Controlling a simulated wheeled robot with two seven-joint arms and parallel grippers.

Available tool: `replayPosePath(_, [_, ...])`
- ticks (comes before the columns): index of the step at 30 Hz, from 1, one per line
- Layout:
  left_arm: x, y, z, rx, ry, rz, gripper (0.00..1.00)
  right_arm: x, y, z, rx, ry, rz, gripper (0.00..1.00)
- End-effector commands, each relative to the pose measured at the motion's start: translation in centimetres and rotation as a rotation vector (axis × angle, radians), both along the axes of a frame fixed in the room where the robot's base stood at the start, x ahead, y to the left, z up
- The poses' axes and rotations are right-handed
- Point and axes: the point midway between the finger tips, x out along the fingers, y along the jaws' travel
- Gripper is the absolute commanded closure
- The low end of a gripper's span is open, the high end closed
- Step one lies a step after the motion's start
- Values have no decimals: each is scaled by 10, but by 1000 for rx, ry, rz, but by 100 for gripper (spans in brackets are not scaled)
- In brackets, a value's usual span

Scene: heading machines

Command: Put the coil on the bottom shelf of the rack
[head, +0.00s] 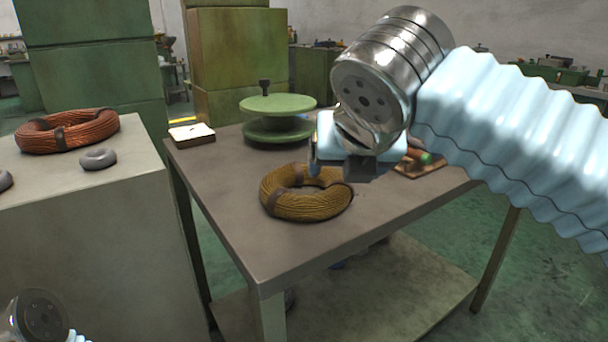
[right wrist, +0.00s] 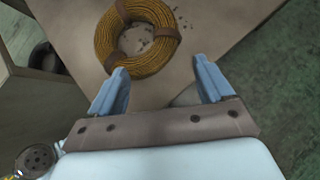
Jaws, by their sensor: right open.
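A yellow-brown coil (head: 300,207) with dark bands lies flat on the table. In the right wrist view the coil (right wrist: 110,38) is just ahead of the fingers. My right gripper (head: 330,168) is over the far part of the coil. In the right wrist view its two blue fingers (right wrist: 160,75) are spread apart with nothing between them. Whether they touch the coil, I cannot tell. My left gripper is not in view; only a metal part of my left arm shows at bottom left. I see no separate rack; the table has a low shelf (head: 410,300) beneath it.
The table (head: 235,220) also bears a green two-disc stand (head: 278,104), a small white-topped block (head: 191,134) and a board with items (head: 420,168). A reddish coil (head: 68,131) and grey rings (head: 98,158) lie on a cabinet at left. The table's front is clear.

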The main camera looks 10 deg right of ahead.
Motion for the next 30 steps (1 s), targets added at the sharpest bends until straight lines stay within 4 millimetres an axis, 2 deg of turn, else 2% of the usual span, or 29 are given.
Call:
replayPosePath(5, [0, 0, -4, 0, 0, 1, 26, 11, -3, -13, -3, 2, 0, 19])
replayPosePath(12, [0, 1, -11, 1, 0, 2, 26, 46, -10, -48, -2, 1, -1, 19])
replayPosePath(20, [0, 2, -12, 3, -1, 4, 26, 64, -15, -64, -1, 0, 0, 19])
replayPosePath(25, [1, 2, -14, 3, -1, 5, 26, 84, -26, -81, -1, 2, -1, 19])
replayPosePath(30, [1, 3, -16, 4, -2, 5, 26, 97, -28, -93, -1, 0, 1, 19])
